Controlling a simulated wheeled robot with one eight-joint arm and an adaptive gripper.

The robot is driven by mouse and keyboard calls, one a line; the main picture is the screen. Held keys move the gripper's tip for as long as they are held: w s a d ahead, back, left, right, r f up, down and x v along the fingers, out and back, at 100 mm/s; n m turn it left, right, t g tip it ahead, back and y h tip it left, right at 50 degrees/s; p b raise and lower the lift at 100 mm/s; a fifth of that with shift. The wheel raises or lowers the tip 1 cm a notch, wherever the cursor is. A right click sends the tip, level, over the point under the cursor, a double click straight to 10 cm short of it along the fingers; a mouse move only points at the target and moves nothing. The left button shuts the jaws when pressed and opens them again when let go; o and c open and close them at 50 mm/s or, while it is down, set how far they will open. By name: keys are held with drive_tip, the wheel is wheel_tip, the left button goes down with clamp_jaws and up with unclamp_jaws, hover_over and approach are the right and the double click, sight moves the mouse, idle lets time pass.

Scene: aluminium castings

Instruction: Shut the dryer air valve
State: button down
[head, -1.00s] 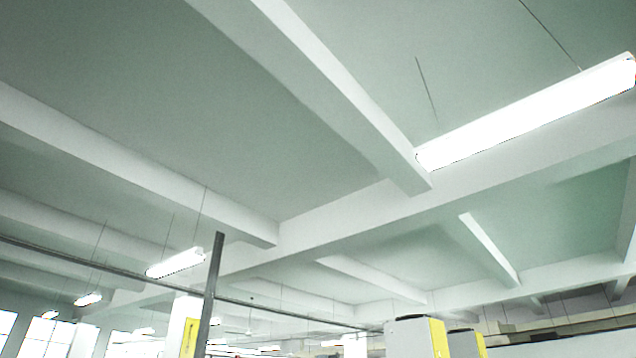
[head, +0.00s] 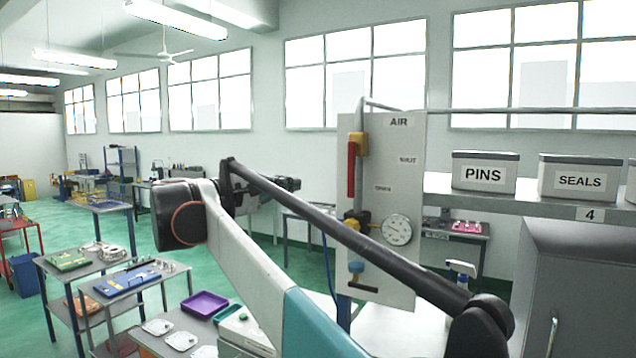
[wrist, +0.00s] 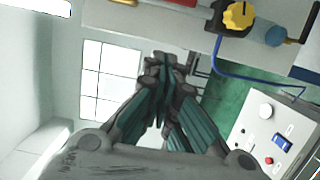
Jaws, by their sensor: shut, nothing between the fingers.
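The grey air panel (head: 408,270), labelled AIR, stands right of centre in the head view. Its valve has a yellow body (head: 361,145) and a red handle (head: 352,170) hanging straight down along the pipe. A SHUT label sits to the right of the valve, with another small label lower. My gripper (head: 292,184) is left of the panel, apart from the handle as seen there. In the wrist view my gripper (wrist: 163,62) has its fingers together and empty. Part of the red handle (wrist: 190,3) shows at that view's top edge.
Below the valve are a yellow knob (wrist: 238,17), a round gauge (head: 397,230) and a blue bowl (head: 356,267). My arm crosses in front of the panel's lower part. A shelf with PINS (head: 484,174) and SEALS (head: 577,179) boxes stands right; a grey cabinet (head: 585,270) stands below.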

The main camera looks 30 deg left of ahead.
sight(351, 170)
drive_tip(key=w+d+p, duration=0.3)
drive_tip(key=w+d, duration=0.3)
drive_tip(key=w, duration=0.3)
drive_tip(key=shift+d, duration=0.2)
drive_tip(key=shift+w+d, duration=0.1)
idle(0.4)
drive_tip(key=shift+d+f+n, duration=0.1)
drive_tip(key=shift+d+n, duration=0.1)
drive_tip(key=shift+n, duration=0.2)
